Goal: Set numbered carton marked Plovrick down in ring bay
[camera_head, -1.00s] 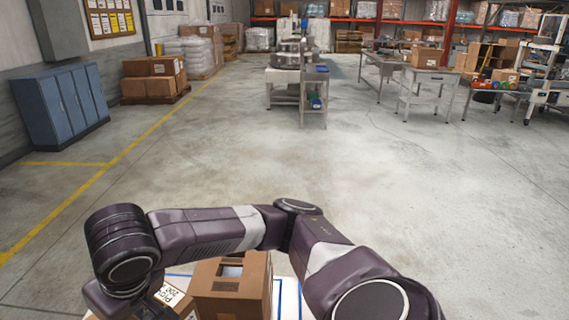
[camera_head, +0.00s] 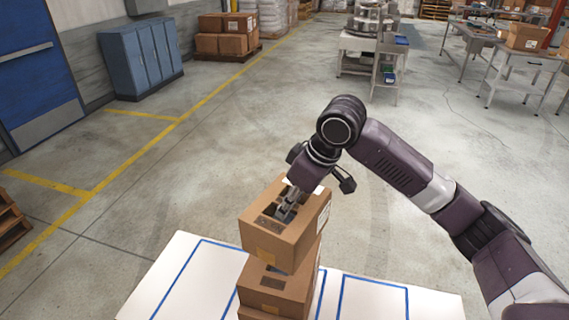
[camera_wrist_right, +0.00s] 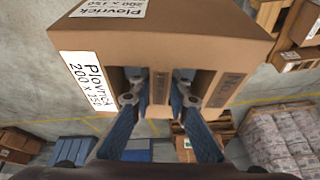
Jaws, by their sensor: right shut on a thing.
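The brown carton (camera_head: 262,236) hangs from my right gripper (camera_head: 286,209), tilted in the picture. In the right wrist view the carton (camera_wrist_right: 200,40) has white labels reading "Plovrick", with "200 x 150" legible on the top one. There my right gripper (camera_wrist_right: 158,92) has its two fingers in the carton's openings, shut on the strip between them. A second carton (camera_head: 272,287) is directly below, partly covered by the held one; I cannot tell if they touch. The white table (camera_head: 390,285) has blue-outlined bays (camera_head: 374,300); no ring mark shows. My left gripper is not in view.
The bay outlines right and left of the cartons look empty. Blue lockers (camera_head: 143,57), stacked cartons on a pallet (camera_head: 228,35) and a steel workbench (camera_head: 372,45) stand farther back. Open concrete floor lies between.

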